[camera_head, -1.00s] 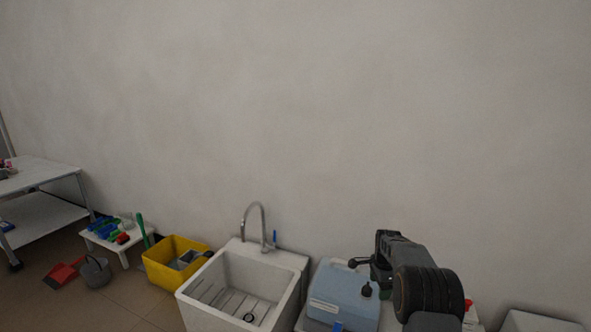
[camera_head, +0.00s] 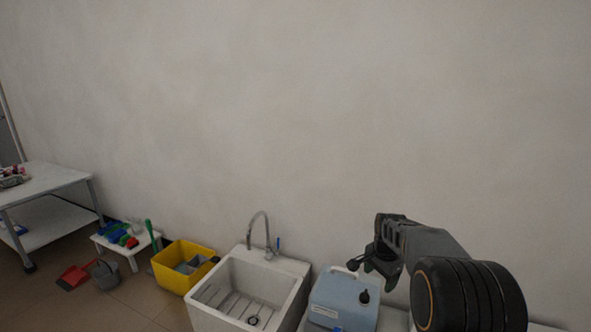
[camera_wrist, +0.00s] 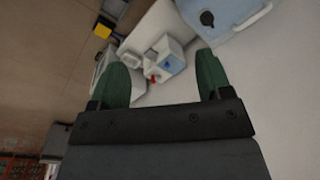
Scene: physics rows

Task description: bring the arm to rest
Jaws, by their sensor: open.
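My gripper (camera_head: 368,266) hangs at the lower right of the head view, at the end of my dark arm, in front of the wall and close above the blue container. In the wrist view my gripper (camera_wrist: 163,78) shows two green fingers spread wide apart. Nothing sits between the fingertips. A white and blue box-like thing lies beyond them, at a distance. The tips in the head view are small and partly dark.
A blue jerrycan (camera_head: 343,298) stands right of a white sink (camera_head: 207,291) with a tall tap (camera_head: 262,228). A yellow bin (camera_head: 173,277), a low white stool (camera_head: 145,241), a grey bucket (camera_head: 106,275) and a white table (camera_head: 62,184) stand left. The wall above is bare.

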